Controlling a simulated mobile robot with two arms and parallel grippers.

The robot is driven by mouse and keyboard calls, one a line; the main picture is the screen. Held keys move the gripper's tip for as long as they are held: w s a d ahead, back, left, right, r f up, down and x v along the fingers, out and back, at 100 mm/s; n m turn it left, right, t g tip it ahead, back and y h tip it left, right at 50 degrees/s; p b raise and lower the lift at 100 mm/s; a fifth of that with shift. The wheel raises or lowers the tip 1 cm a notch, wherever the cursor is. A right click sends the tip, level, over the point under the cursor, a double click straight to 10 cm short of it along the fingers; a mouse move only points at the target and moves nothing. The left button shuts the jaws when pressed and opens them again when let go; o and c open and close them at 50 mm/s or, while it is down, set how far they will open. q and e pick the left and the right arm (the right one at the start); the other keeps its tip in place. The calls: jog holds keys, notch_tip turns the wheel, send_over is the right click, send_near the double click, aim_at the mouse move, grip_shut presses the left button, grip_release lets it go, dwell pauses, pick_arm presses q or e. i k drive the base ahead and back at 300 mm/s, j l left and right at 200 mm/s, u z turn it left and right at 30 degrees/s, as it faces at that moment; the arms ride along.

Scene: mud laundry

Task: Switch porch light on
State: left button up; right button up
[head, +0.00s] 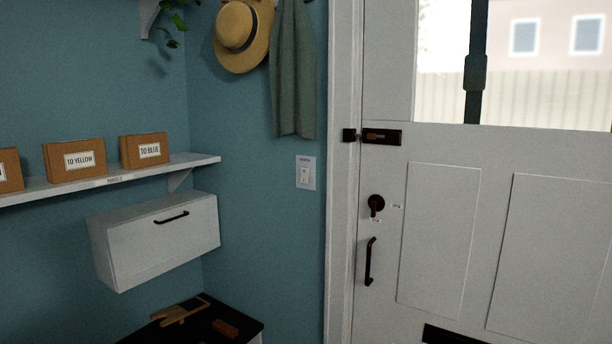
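A white light switch (305,174) with a small label at its top is on the blue wall, left of the door frame. Its rocker is a small pale rectangle; I cannot tell which way it is tipped. No porch light can be made out. Neither of my grippers shows in the head view.
A white door (440,150) with a dark bolt (381,136), lock and handle (370,262) stands right of the switch. A hat (243,35) and a grey-green cloth (292,80) hang above it. A shelf (120,178) with boxes, a white cabinet (160,240) and a dark-topped bench (240,327) are left.

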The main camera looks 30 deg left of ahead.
aim_at(305, 172)
jog(key=i+j+u, duration=0.15)
jog(key=i+u, duration=0.15)
jog(key=i, duration=0.6)
jog(key=i+l+u, duration=0.1)
jog(key=i+u, duration=0.2)
jog(key=i, duration=0.6)
